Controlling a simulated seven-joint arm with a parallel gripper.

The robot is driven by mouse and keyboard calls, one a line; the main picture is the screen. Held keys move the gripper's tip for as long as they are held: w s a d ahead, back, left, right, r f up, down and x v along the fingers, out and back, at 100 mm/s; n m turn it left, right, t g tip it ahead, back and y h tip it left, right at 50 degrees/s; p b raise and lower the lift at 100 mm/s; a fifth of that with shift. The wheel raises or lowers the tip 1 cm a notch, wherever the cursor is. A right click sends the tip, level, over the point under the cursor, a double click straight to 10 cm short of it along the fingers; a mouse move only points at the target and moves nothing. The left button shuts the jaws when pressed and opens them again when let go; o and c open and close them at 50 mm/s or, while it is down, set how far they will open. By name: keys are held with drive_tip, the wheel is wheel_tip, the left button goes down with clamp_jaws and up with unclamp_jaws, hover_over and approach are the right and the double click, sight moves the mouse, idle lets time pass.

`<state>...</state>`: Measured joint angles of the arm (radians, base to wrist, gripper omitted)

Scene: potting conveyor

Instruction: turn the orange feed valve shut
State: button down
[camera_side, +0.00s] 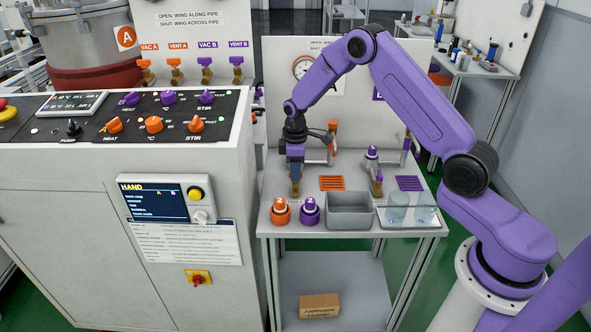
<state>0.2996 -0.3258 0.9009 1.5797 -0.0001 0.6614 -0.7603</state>
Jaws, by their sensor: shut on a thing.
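My gripper (295,173) points straight down at the left of the small bench. It is shut on the top of a brass valve (295,187), which stands where the orange feed valve would be, left of the orange grate. The fingers cover the valve's wing, so its colour and angle cannot be told. A matching valve with a purple top (372,154) stands to the right, apart from my gripper. A sign behind the bench about open and shut wing positions is partly covered by my arm.
An upright orange-topped fitting (332,128) is close to my gripper's right. A control cabinet (190,150) stands left.

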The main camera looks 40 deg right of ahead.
drive_tip(key=c, duration=1.2)
unclamp_jaws()
wheel_tip(320, 180, up, 18)
drive_tip(key=shift+f, duration=0.25)
drive_tip(key=s+a+r+n, duration=0.1)
drive_tip(key=s+a+r, duration=0.1)
drive_tip(key=s+a, duration=0.5)
drive_tip(key=s+a+r+n, duration=0.1)
drive_tip(key=s+a, duration=0.4)
drive_tip(key=s, duration=0.5)
drive_tip(key=shift+n, duration=0.8)
drive_tip(key=s+d, duration=0.1)
drive_tip(key=s, duration=0.6)
drive_tip(key=s+d+f, duration=0.1)
drive_tip(key=s, duration=0.7)
drive_tip(key=s+d+f, duration=0.1)
drive_tip(key=s+d, duration=0.1)
drive_tip(key=s, duration=0.5)
drive_tip(key=shift+s, duration=0.3)
